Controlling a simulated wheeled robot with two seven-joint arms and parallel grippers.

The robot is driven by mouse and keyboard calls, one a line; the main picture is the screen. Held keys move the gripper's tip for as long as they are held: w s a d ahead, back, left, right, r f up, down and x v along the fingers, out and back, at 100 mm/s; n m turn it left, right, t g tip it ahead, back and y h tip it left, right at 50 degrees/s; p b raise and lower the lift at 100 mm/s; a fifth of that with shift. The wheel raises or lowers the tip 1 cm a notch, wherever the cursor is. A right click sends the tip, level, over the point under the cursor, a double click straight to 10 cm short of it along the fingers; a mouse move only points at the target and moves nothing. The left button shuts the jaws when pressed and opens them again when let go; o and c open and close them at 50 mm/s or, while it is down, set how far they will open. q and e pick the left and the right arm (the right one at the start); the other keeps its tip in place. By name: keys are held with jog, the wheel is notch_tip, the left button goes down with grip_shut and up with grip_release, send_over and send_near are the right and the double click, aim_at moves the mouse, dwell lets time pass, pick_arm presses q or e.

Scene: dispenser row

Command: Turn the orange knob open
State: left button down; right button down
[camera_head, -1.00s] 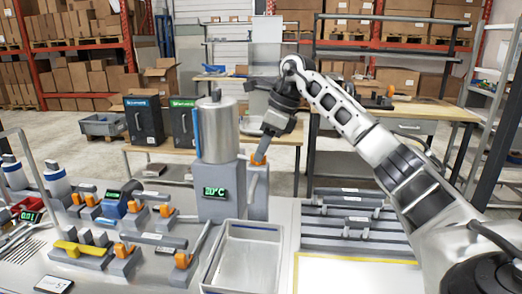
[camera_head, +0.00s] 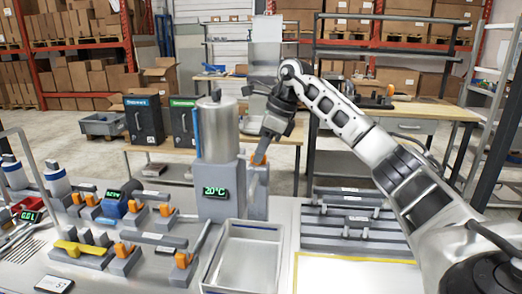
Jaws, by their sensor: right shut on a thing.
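A grey dispenser (camera_head: 217,178) with a metal cylinder (camera_head: 217,130) on top and a green "20°C" display stands in the middle of the table. An orange knob (camera_head: 259,159) is at its right side, partly hidden by my right gripper (camera_head: 263,150). My right gripper reaches down from above and is shut on this knob. The fingertips are small in view and mostly hidden behind the wrist. My left gripper is not in view.
A pale open tray (camera_head: 284,262) sits in front of the dispenser. Several small grey blocks with orange knobs (camera_head: 183,261) stand to the left. Grey rails (camera_head: 357,232) lie to the right. Two dark bins (camera_head: 145,120) stand on a table behind.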

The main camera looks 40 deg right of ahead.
jog(key=n+g+y, duration=0.1)
jog(key=n, duration=0.2)
jog(key=shift+w+n, duration=0.1)
jog(key=shift+n, duration=0.2)
jog(key=n+g, duration=0.1)
jog(key=n, duration=0.2)
jog(key=shift+w+d+n+y, duration=0.1)
jog(key=shift+n+y, duration=0.2)
jog(key=shift+n, duration=0.1)
jog(key=n+g, duration=0.1)
jog(key=n, duration=0.2)
jog(key=shift+w+r+n+g, duration=0.1)
jog(key=shift+n+g, duration=0.2)
jog(key=shift+g, duration=0.1)
jog(key=shift+n+g, duration=0.6)
jog(key=shift+n, duration=1.2)
jog(key=c, duration=1.4)
grip_release()
jog(key=shift+c, duration=0.2)
